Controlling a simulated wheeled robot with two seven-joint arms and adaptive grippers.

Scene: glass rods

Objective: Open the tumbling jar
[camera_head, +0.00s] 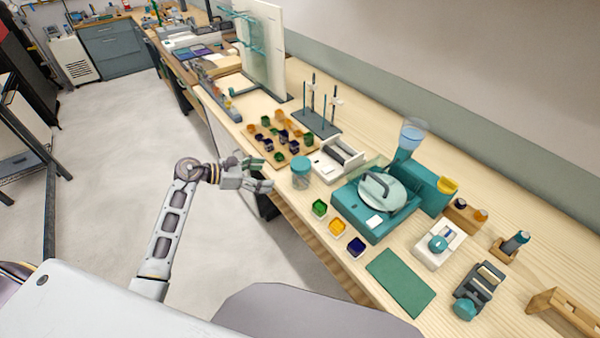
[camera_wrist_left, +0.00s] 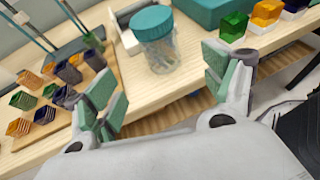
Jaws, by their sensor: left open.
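The tumbling jar (camera_head: 301,172) is a clear jar with a teal lid. It stands upright near the front edge of the wooden bench, and its lid (camera_head: 301,162) is on. In the left wrist view the jar (camera_wrist_left: 160,52) stands ahead, between and beyond the fingers, with small pale pieces visible inside. My left gripper (camera_head: 266,174) is open and empty, just left of the jar and apart from it. In the left wrist view its green-padded fingers (camera_wrist_left: 165,92) are spread wide. My right gripper does not show.
A teal machine with a round pale lid (camera_head: 382,191) stands right of the jar. Green (camera_head: 319,208), amber and blue cubes sit near the front edge. A board of coloured cubes (camera_head: 264,141) lies left of the jar, and a rod stand (camera_head: 316,123) is behind.

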